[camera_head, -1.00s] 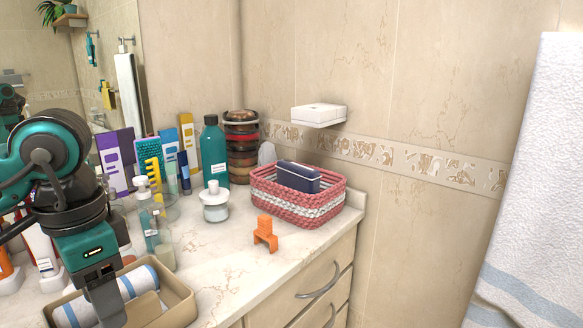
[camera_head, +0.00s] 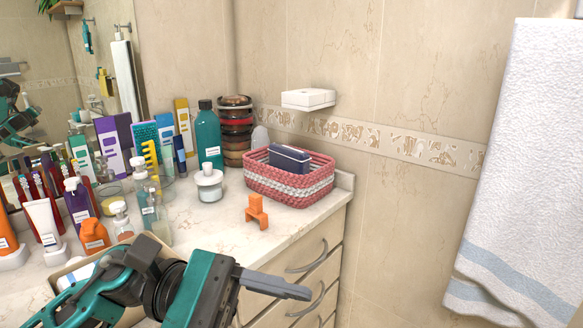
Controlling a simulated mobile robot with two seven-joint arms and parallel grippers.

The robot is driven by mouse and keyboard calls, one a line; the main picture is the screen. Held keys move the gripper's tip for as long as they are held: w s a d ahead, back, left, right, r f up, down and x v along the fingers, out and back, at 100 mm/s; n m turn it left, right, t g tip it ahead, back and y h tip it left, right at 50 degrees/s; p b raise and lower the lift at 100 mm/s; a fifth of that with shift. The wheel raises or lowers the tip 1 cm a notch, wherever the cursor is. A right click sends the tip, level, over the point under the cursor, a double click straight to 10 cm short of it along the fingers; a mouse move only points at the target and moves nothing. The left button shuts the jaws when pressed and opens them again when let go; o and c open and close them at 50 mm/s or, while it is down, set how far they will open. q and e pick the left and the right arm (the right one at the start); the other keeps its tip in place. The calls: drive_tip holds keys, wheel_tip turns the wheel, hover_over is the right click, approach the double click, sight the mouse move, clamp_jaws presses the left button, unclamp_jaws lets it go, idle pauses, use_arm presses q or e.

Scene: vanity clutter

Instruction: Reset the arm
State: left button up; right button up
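My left arm comes in from the lower left. Its gripper (camera_head: 298,290) is at the bottom of the view, in front of the counter's drawers and pointing right. A dark grey finger shows from the side, with nothing visible held at its tip. Whether the fingers are open or shut cannot be told from this angle. My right gripper is not in view.
A tan tray (camera_head: 62,272) is partly hidden behind my arm. On the counter (camera_head: 215,232) stand an orange stand (camera_head: 257,212), a white-lidded jar (camera_head: 209,184), several bottles and a pink-and-white basket (camera_head: 262,182) holding a dark blue case (camera_head: 290,158). A towel (camera_head: 520,150) hangs right.

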use_arm(q)
drive_tip(key=w+a+f+m+t+y, duration=0.1)
drive_tip(key=w+a+f+m+t, duration=0.2)
drive_tip(key=m+t, duration=0.65)
drive_tip(key=w+a+f+m+t+y, duration=0.1)
drive_tip(key=w+f+m+t, duration=0.4)
drive_tip(key=m, duration=0.8)
drive_tip(key=w+a+f+m+t+y, duration=0.1)
drive_tip(key=w+a+m+t, duration=0.2)
drive_tip(key=m+t, duration=0.65)
drive_tip(key=s+a+f+n+g+y, duration=0.2)
drive_tip(key=s+a+f+n+y, duration=0.1)
drive_tip(key=f+n, duration=0.4)
drive_tip(key=s+a+f+n+g+y, duration=0.3)
drive_tip(key=s+f+n+y, duration=0.2)
drive_tip(key=f, duration=0.6)
drive_tip(key=s+a+f+n+g+y, duration=0.2)
drive_tip(key=s+a+f+n+y, duration=0.1)
drive_tip(key=f+n, duration=0.5)
drive_tip(key=shift+s+f+n+g+y, duration=0.3)
drive_tip(key=shift+s+f+n+y, duration=0.1)
drive_tip(key=shift+s+n+y, duration=0.25)
